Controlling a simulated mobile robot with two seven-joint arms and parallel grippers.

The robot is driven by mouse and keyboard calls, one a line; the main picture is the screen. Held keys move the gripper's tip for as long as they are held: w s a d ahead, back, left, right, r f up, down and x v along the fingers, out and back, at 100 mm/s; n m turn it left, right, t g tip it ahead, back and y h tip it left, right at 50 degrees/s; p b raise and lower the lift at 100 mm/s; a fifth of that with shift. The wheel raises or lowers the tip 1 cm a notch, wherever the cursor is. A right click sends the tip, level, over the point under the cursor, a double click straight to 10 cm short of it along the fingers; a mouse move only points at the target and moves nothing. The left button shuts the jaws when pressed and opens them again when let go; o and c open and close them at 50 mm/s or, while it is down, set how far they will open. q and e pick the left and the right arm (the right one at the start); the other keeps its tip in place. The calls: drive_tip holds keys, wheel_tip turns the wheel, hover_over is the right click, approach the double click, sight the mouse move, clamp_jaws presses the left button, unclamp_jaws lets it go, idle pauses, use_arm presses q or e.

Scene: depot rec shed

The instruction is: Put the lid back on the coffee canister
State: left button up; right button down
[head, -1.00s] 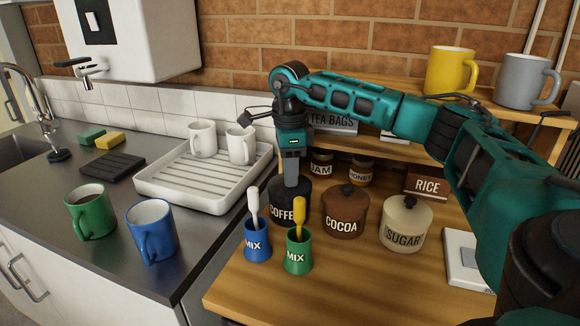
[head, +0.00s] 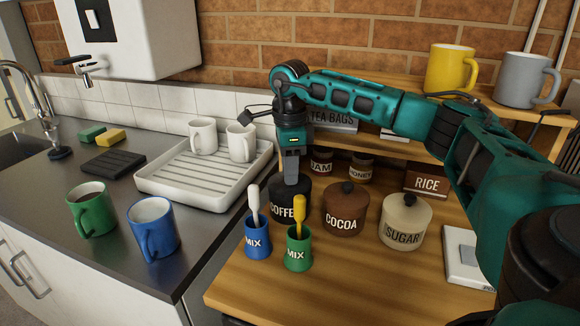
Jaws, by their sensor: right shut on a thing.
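The black coffee canister (head: 302,208) stands on the wooden counter, left of the cocoa canister. My right gripper (head: 291,182) points straight down over it, with its fingertips at the top of the canister. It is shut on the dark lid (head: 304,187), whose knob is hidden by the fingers. The lid looks level and at the canister's top; I cannot tell whether it is fully seated. My left gripper is not in view.
The cocoa canister (head: 345,215) and sugar canister (head: 406,226) stand to the right. A blue mix cup (head: 258,246) and green mix cup (head: 298,259), each with a stirrer, stand close in front. A shelf (head: 400,150) is behind.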

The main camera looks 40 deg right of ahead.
drive_tip(key=shift+f+p, duration=0.15)
drive_tip(key=shift+p, duration=0.5)
idle(1.6)
idle(0.3)
drive_tip(key=c, duration=0.8)
unclamp_jaws()
drive_tip(key=shift+c, duration=0.2)
drive_tip(key=shift+o, duration=0.4)
drive_tip(key=o, duration=0.4)
